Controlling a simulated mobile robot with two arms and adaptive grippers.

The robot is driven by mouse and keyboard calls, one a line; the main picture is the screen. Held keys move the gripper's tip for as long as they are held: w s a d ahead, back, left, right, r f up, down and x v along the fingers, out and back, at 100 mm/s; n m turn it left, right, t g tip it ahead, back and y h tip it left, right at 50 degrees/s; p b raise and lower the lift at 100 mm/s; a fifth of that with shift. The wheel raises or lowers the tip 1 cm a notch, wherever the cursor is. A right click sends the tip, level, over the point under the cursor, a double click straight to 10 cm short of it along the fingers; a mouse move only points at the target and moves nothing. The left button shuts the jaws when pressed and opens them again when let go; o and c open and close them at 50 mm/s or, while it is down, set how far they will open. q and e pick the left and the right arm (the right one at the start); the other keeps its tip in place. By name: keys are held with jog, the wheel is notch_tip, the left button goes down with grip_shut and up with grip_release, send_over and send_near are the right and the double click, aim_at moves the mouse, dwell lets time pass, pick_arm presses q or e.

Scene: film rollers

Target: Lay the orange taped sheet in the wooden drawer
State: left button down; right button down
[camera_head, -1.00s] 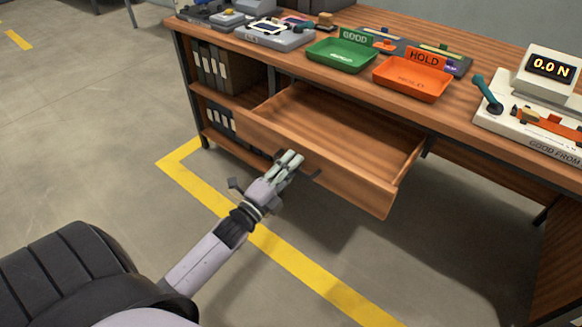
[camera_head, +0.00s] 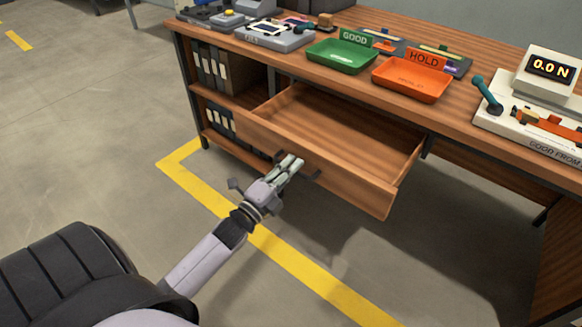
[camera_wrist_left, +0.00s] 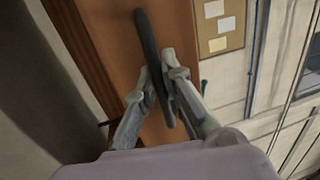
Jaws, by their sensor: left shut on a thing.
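The wooden drawer (camera_head: 330,168) stands pulled out below the tabletop, and its visible inside is empty. My left gripper (camera_head: 291,163) is at the drawer front and is shut on the dark drawer handle (camera_head: 312,175). In the left wrist view the fingers (camera_wrist_left: 160,88) sit on both sides of the long dark handle (camera_wrist_left: 149,45), against the wooden front. An orange piece (camera_head: 548,121) lies on the white tester at the right; I cannot tell whether it is the taped sheet. My right gripper is not in view.
A green GOOD tray (camera_head: 341,57) and an orange HOLD tray (camera_head: 411,80) stand on the table above the drawer. The white tester (camera_head: 510,112) reads 0.0 N. Binders (camera_head: 213,70) fill the left shelves. The floor in front is clear.

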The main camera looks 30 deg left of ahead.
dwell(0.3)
pick_arm(q)
jog(key=v, duration=0.1)
jog(key=p, duration=0.1)
jog(key=v, duration=0.1)
jog(key=shift+s+r, duration=0.15)
jog(key=shift+s, duration=0.2)
jog(key=c, duration=2.2)
grip_release()
jog(key=o, duration=0.5)
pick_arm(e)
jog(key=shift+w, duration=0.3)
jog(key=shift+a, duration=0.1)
